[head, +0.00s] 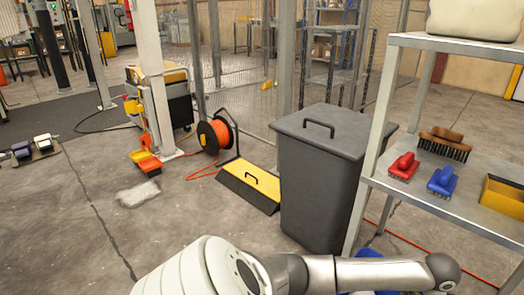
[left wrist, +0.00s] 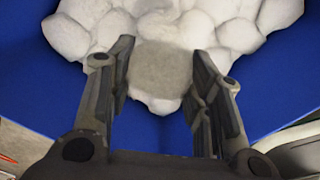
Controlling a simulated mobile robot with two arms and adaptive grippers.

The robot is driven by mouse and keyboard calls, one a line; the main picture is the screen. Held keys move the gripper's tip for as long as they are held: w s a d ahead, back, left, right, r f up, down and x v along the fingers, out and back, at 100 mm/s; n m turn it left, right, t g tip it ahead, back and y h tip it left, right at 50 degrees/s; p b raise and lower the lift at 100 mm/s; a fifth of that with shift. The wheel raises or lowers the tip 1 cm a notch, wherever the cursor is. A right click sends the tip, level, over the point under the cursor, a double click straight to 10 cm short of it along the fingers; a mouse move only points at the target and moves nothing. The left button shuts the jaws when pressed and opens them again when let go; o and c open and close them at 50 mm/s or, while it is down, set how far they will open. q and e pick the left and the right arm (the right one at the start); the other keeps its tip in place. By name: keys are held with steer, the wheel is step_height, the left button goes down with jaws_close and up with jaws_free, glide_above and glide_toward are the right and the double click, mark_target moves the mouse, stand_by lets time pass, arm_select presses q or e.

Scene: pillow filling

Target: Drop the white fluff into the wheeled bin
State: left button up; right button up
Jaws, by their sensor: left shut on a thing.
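In the left wrist view, white fluff (left wrist: 225,30) lies heaped as rounded lumps in a blue container (left wrist: 40,90). My left gripper (left wrist: 160,65) is over it, its two dark fingers on either side of a greyish, shaded lump of the fluff, shut on it. The fluff is not seen in the head view. A tall dark grey bin (head: 320,190) stands right of centre in the head view, its lid on, with a black handle on top. Its wheels are not visible. My right gripper is not in view.
A metal shelf (head: 480,200) with red, blue and brown brushes stands right of the bin. My arm crosses the bottom, partly hiding something blue (head: 368,253).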

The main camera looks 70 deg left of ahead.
arm_select(q)
steer(key=o, duration=0.8)
steer(key=shift+r, duration=0.1)
step_height(320, 180, up, 12)
stand_by(0.7)
